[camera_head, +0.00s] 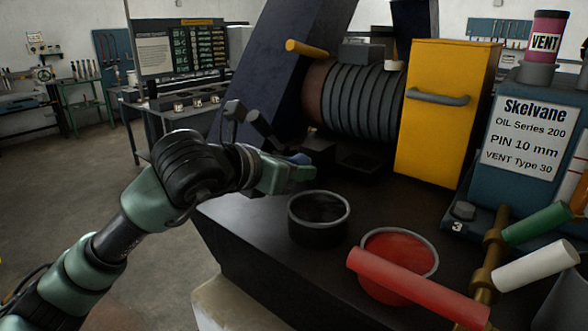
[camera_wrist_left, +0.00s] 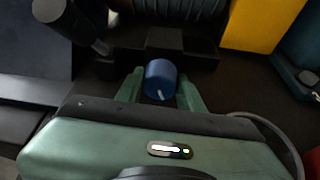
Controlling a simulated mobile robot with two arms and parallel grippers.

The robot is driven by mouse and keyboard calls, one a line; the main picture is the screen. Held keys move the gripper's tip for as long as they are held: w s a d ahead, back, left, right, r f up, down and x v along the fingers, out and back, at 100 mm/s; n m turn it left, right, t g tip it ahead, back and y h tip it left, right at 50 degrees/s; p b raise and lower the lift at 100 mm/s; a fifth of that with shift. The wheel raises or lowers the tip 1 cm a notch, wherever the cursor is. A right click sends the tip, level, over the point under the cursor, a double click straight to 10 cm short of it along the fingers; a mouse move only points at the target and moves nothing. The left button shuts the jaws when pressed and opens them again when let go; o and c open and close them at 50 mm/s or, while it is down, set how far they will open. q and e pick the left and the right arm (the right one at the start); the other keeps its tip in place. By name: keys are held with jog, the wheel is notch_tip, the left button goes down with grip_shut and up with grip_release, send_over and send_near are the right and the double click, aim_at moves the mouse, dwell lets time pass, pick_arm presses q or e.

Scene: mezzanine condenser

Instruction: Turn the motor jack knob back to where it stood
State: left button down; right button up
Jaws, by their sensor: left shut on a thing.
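The motor jack knob is a blue cylinder with a pale pointer line on its face. It shows clearly in the left wrist view (camera_wrist_left: 160,77) and partly in the head view (camera_head: 299,159). My left gripper (camera_head: 300,172) reaches in from the left, low in front of the ribbed motor (camera_head: 355,100). In the left wrist view its two green fingers (camera_wrist_left: 161,92) stand on either side of the knob, shut on it. The pointer line lies toward the lower part of the knob's face. My right gripper is not in view.
A black cup (camera_head: 318,238) and a red-filled round pan (camera_head: 399,265) sit on the dark bench right of my left gripper. A red handle (camera_head: 418,287) crosses the pan. A yellow cabinet (camera_head: 445,120) and a Skelvane unit (camera_head: 527,135) stand behind.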

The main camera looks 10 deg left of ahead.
pick_arm(q)
jog(key=c, duration=0.9)
grip_release()
jog(key=shift+s+a+r+b, duration=0.15)
jog(key=shift+s+a+b, duration=0.15)
jog(key=shift+s, duration=0.15)
jog(key=b+v, duration=0.1)
jog(key=v, duration=0.5)
jog(key=shift+s+a+r+b, duration=0.15)
jog(key=shift+s+b, duration=0.15)
